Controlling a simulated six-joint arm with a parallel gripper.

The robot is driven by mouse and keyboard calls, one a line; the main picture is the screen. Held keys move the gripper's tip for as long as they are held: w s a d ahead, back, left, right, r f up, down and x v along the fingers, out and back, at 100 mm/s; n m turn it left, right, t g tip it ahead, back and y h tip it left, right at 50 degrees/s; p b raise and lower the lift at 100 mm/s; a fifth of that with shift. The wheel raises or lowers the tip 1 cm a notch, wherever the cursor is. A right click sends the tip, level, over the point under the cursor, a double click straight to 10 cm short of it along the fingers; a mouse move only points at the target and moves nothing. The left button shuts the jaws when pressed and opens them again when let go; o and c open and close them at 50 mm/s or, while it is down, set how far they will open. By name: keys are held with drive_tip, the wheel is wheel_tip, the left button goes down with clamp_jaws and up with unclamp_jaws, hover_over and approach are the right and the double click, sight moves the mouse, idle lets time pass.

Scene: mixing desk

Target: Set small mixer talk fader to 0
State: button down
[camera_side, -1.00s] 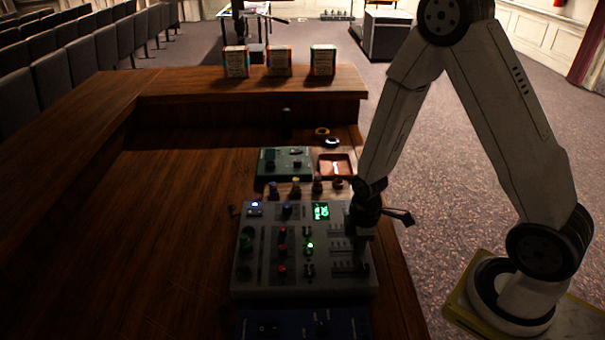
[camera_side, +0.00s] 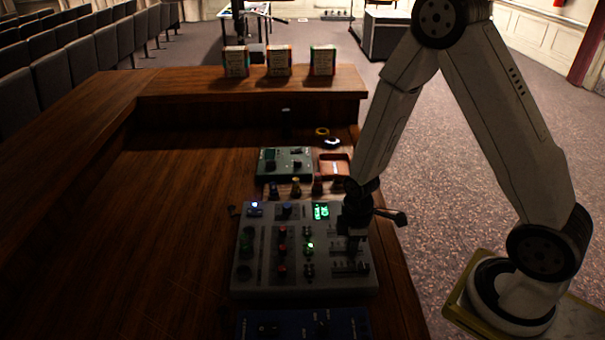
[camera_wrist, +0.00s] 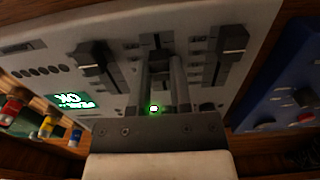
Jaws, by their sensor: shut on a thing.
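The grey mixer (camera_side: 262,284) lies on the desk with knobs, lit lamps, a green display and several faders on its right side. In the wrist view, one black fader cap (camera_wrist: 93,55) is left of my gripper and another (camera_wrist: 232,40) is right of it. My gripper (camera_side: 355,243) is down at the mixer's right side. In the wrist view its fingers (camera_wrist: 161,67) straddle the middle fader track and are shut on a fader cap, which is mostly hidden between them. I cannot read the fader labels or scale marks.
A blue unit (camera_side: 290,325) lies in front of the mixer. The desk left of the mixer is clear.

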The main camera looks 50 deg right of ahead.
sight(340, 252)
drive_tip(key=shift+w+a, duration=1)
drive_tip(key=shift+w, duration=0.1)
drive_tip(key=c, duration=0.5)
unclamp_jaws()
drive_tip(key=shift+r, duration=0.1)
drive_tip(key=shift+r, duration=3.85)
drive_tip(key=shift+s+r, duration=0.1)
